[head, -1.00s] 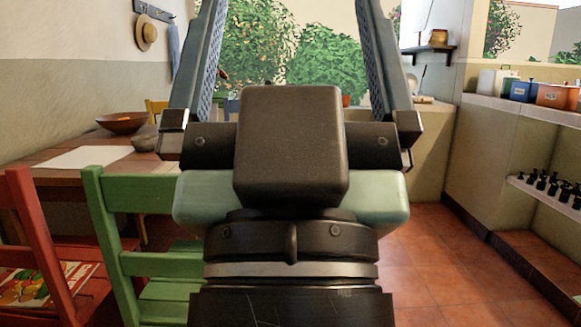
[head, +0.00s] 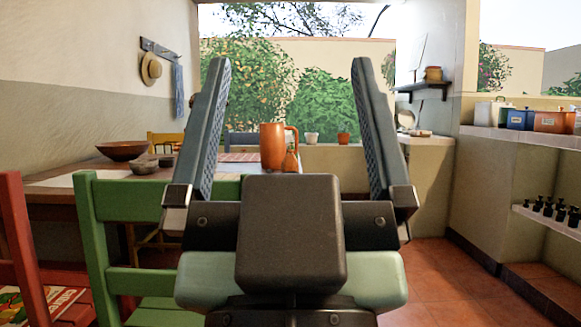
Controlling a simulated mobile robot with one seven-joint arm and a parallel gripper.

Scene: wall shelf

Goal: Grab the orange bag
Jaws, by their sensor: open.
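No orange thing here is clearly a bag. A small brownish-orange item (head: 433,74) sits on the wall shelf (head: 423,87) at the right of the window opening; it is too small to tell what it is. A tall orange jug (head: 271,147) with a handle stands on the wooden table. The jug shows between the fingers, farther away.
A green chair (head: 107,242) and a red chair (head: 14,225) stand at the near left, by the table (head: 60,197). A counter (head: 530,143) with blue and orange boxes (head: 550,121) runs along the right. Tiled floor (head: 440,283) is clear between.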

